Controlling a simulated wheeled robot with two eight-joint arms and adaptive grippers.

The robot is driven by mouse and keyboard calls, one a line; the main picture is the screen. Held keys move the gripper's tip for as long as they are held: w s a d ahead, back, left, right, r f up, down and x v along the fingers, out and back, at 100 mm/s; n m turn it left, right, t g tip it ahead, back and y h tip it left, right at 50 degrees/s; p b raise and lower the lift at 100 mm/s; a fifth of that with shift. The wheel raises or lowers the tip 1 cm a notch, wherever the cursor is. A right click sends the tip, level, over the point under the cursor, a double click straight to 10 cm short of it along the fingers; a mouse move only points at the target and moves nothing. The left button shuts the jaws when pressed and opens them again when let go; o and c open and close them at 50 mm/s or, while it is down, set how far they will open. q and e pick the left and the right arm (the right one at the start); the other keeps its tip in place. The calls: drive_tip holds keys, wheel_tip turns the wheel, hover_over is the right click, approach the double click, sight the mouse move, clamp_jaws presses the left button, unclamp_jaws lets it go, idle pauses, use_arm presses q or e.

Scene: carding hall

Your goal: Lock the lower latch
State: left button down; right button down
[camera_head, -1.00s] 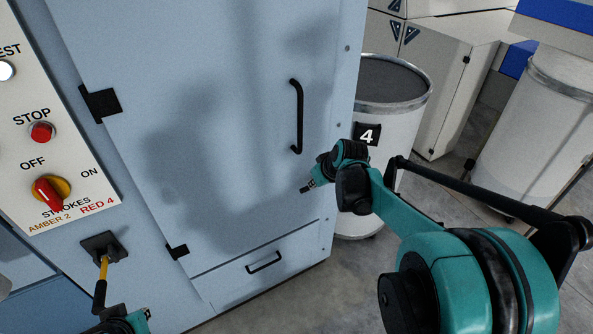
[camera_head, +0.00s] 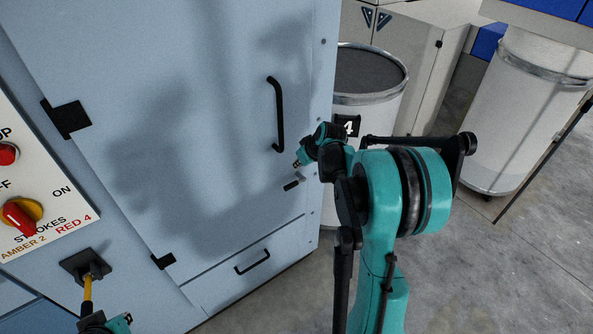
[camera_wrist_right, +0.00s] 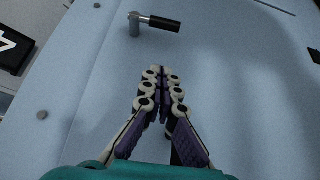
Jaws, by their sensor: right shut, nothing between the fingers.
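The lower latch (camera_head: 291,185) is a small black grip on a metal pivot near the right edge of the pale blue door (camera_head: 215,120), below the long door handle. In the head view its grip points left, nearly level. In the right wrist view the latch (camera_wrist_right: 155,22) stands beyond the fingertips, apart from them. My right gripper (camera_head: 297,163) is just above the latch; its fingers (camera_wrist_right: 158,72) are shut and empty. My left gripper (camera_head: 100,322) is at the bottom left by a yellow-shafted lever (camera_head: 87,288); its fingers are not clearly visible.
The black door handle (camera_head: 277,115) stands out above the latch. A white can (camera_head: 368,112) marked 4 stands close to the cabinet's right side. A control panel (camera_head: 35,190) is at the left. A small drawer handle (camera_head: 252,262) sits below. Open floor lies at the right.

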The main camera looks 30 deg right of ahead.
drive_tip(key=b, duration=0.2)
hover_over(292, 185)
drive_tip(key=f, duration=0.7)
drive_tip(key=shift+w+f, duration=0.35)
drive_tip(key=shift+f, duration=0.05)
drive_tip(key=shift+s+f+b, duration=0.2)
drive_tip(key=shift+f, duration=0.35)
drive_tip(key=shift+s+f+b, duration=0.15)
drive_tip(key=shift+f, duration=0.4)
drive_tip(key=shift+s+f, duration=0.15)
drive_tip(key=shift+f, duration=0.35)
drive_tip(key=shift+a, duration=0.1)
